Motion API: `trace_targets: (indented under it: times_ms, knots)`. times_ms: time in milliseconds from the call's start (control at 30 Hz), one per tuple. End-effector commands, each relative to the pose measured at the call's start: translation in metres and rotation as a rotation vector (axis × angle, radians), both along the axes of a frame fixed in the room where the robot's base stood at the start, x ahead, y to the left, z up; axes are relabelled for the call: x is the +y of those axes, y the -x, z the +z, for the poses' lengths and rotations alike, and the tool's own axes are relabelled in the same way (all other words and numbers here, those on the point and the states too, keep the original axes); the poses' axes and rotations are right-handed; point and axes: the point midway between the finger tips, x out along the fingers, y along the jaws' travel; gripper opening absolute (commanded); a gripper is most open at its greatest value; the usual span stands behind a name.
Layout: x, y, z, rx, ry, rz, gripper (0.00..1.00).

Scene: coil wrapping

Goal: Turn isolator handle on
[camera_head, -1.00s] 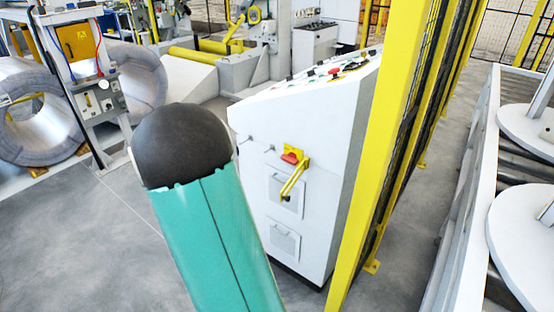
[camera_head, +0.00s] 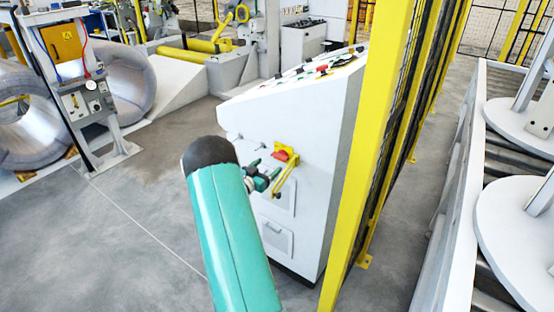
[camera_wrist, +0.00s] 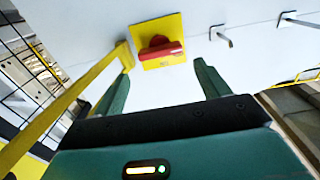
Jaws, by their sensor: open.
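The isolator handle is a red grip (camera_head: 281,155) on a yellow plate (camera_head: 291,149), on the sloped-top white cabinet's (camera_head: 318,185) front face. In the wrist view the red handle (camera_wrist: 160,47) lies across its yellow plate (camera_wrist: 148,26). My gripper (camera_head: 267,176) is close in front of the cabinet, just below and left of the handle. In the wrist view my gripper (camera_wrist: 162,72) is open and empty, its fingers spread to either side of the handle's line. The handle appears beyond the fingertips; I cannot tell the exact gap.
A yellow bar (camera_head: 286,179) sticks out below the plate; in the wrist view it passes close by the left finger. Small hooks (camera_wrist: 222,37) are on the cabinet face. A yellow fence post (camera_head: 366,150) stands right of the cabinet. Grey floor (camera_head: 130,240) is clear at left.

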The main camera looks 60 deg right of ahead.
Motion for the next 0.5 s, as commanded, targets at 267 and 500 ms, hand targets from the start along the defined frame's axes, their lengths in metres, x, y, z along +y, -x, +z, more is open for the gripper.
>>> trace_targets:
  times_ms: [267,500]
  knots:
    - [-0.052,0.009,0.000,-0.001,0.000,-0.002,0.75]
    - [-0.071,0.011,0.000,0.000,-0.001,0.001,0.75]
